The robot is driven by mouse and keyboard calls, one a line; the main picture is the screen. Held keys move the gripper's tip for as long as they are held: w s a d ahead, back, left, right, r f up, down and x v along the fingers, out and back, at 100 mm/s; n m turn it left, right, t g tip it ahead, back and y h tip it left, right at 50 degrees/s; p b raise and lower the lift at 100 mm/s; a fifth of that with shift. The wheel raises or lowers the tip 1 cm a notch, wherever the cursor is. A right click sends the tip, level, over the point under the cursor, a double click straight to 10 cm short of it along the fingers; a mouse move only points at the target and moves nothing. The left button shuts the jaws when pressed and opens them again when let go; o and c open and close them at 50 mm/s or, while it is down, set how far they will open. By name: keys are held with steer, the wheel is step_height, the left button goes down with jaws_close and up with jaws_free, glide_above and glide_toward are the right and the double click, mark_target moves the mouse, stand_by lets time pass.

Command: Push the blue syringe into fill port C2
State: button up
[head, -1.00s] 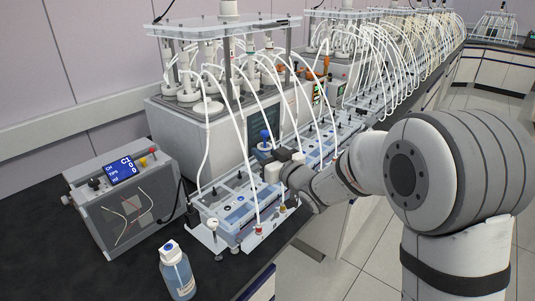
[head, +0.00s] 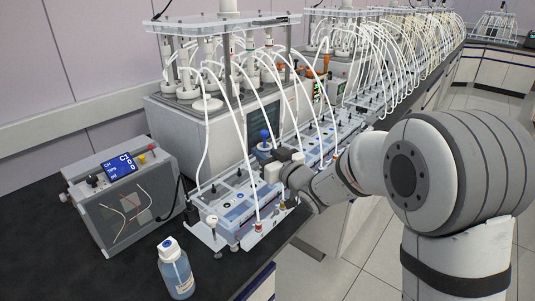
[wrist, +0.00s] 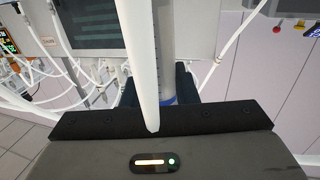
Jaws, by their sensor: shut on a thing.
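The blue syringe (head: 264,134) stands upright over the row of clear-lidded trays, its blue top showing above my gripper (head: 268,162). My gripper is shut on it, with a white pad and dark fingers around its lower part. In the wrist view, the marked barrel of the syringe (wrist: 164,45) rises between the fingers of my gripper (wrist: 160,88), partly behind a white tube. The syringe's lower end is hidden in the head view. Fill port C2 cannot be picked out, and I cannot tell whether the tip is in a port.
White tubes (head: 245,125) arch closely around my gripper from the reactor unit (head: 190,125). A control box (head: 125,205) with a blue screen stands at left. A bottle with blue liquid (head: 176,275) stands at the front. The black bench (head: 100,280) is clear at front left.

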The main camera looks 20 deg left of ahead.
steer(key=o, duration=1)
steer(key=s+d+m+h, duration=0.2)
steer(key=d+h, duration=0.2)
steer(key=d, duration=0.5)
steer(key=s+d+f+m+h+p, duration=0.1)
steer(key=s+d+m+h, duration=0.25)
steer(key=d, duration=0.65)
steer(key=s+d+m+h, duration=0.2)
steer(key=d+h, duration=0.3)
steer(key=d, duration=0.4)
steer(key=s+d+m+g, duration=0.1)
steer(key=s+d+g, duration=0.1)
steer(key=s, duration=0.4)
steer(key=s+d+f+m+g+h+p, duration=0.1)
steer(key=s+d+g, duration=0.2)
steer(key=s, duration=0.4)
steer(key=s+d+f+m+g+h, duration=0.1)
steer(key=s+d+g, duration=0.2)
steer(key=s, duration=0.4)
steer(key=shift+s+d+f+p, duration=0.15)
steer(key=shift+d+f+p, duration=0.1)
steer(key=shift+d+p, duration=0.05)
